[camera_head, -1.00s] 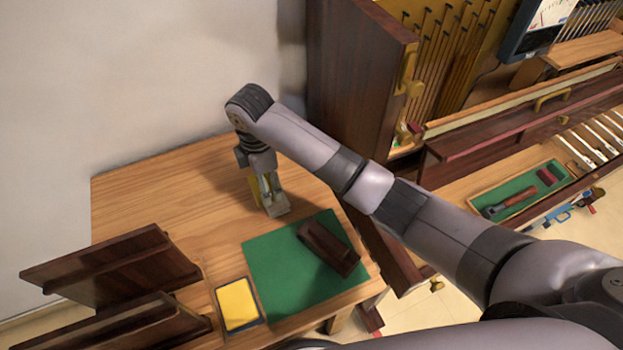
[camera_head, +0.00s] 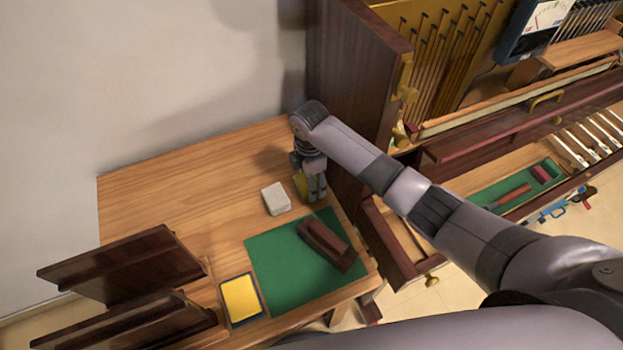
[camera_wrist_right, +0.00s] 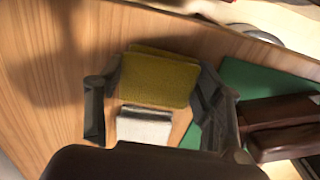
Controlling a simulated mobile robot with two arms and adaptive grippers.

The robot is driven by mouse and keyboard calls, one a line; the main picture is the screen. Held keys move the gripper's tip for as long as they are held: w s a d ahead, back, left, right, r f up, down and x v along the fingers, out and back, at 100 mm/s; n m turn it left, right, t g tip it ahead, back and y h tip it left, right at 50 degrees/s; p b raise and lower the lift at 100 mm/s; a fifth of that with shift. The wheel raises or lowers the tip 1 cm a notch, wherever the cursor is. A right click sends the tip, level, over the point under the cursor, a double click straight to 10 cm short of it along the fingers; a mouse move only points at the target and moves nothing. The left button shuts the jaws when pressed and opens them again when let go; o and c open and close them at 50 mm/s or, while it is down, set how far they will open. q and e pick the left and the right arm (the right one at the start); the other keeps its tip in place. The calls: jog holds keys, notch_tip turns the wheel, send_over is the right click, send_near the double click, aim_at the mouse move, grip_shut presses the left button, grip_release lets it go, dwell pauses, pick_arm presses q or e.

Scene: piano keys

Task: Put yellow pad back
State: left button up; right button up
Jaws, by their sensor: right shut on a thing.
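The yellow pad (camera_head: 301,186) is between the fingers of my right gripper (camera_head: 316,192), which is shut on it above the wooden table near its right edge. In the right wrist view the pad (camera_wrist_right: 160,78) looks olive-yellow and spans between the two fingers of the right gripper (camera_wrist_right: 155,100). My left gripper is not in view.
A green mat (camera_head: 290,272) with a dark wooden block (camera_head: 326,246) lies at the table's front. A flat yellow piece with a dark blue edge (camera_head: 241,298) lies left of it. Dark wooden racks (camera_head: 120,265) stand at left. The piano cabinet (camera_head: 360,90) rises at right. The back-left tabletop (camera_head: 180,180) is clear.

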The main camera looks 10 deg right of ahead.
jog(key=shift+d+f, duration=0.2)
jog(key=shift+f, duration=0.1)
jog(key=shift+f, duration=0.1)
jog(key=o, duration=1.1)
jog(key=shift+r, duration=0.25)
notch_tip(320, 180, up, 12)
jog(key=shift+f, duration=0.2)
